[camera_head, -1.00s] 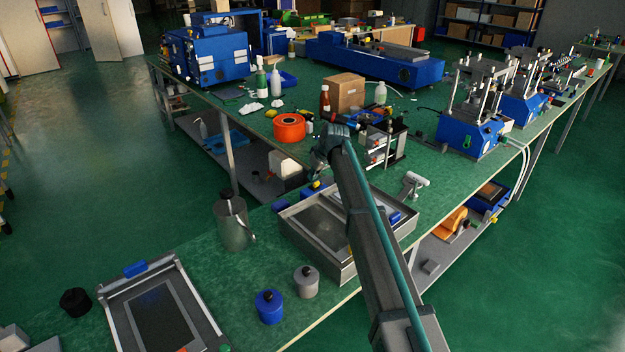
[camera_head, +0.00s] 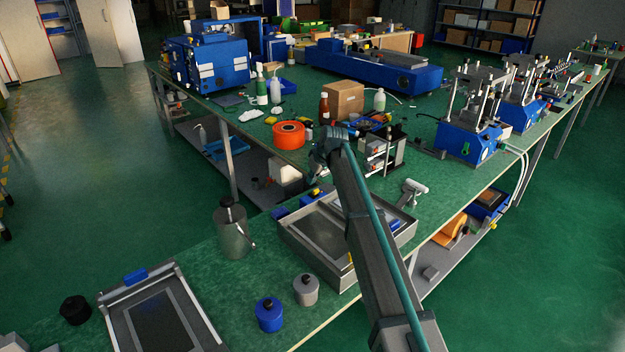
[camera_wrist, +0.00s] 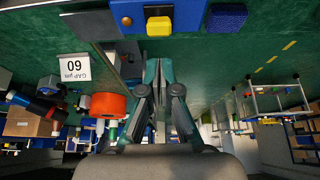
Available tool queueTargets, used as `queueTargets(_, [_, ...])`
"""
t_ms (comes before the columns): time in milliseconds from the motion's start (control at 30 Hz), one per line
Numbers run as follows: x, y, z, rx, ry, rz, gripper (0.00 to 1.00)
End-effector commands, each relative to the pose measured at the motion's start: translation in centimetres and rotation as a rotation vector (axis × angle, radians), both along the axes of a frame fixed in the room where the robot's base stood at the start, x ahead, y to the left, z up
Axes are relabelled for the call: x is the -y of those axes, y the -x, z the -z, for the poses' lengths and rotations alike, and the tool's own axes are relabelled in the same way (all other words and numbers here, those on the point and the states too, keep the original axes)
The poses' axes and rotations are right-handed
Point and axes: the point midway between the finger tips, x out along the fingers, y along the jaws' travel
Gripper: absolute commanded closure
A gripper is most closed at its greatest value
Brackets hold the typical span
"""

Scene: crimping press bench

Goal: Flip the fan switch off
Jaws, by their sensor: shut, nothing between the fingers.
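A small blue box with a yellow switch-like block (camera_wrist: 159,26) is at the top of the wrist view, and I take it for the fan switch. Its blue housing (camera_wrist: 188,14) reaches the top edge of the wrist view. In the head view the yellow part (camera_head: 315,191) is small, just behind the framed tray. My gripper (camera_wrist: 159,66) is shut and empty, its fingertips pointing toward the yellow block with a visible gap in the picture. In the head view my gripper (camera_head: 316,177) is dark and partly hidden by my wrist. The switch's position is too unclear to read.
A metal framed tray (camera_head: 290,229) stands beside the switch box. An orange spool (camera_head: 289,135) and a small rack (camera_head: 383,155) are behind my wrist. A metal can (camera_head: 233,230) stands left. A label card (camera_wrist: 76,67) and a blue block (camera_wrist: 227,16) flank the yellow block.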

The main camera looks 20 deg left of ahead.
Motion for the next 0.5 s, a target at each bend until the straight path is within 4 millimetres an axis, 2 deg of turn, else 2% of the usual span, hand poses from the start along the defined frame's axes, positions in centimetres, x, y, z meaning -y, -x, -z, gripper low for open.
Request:
queueTargets(300, [-2.5,-2.5,-2.2,0.001,0.000,0.005,1.00])
queueTargets(500, [0.5,0.0,-4.9,0.002,-0.001,0.006,1.00])
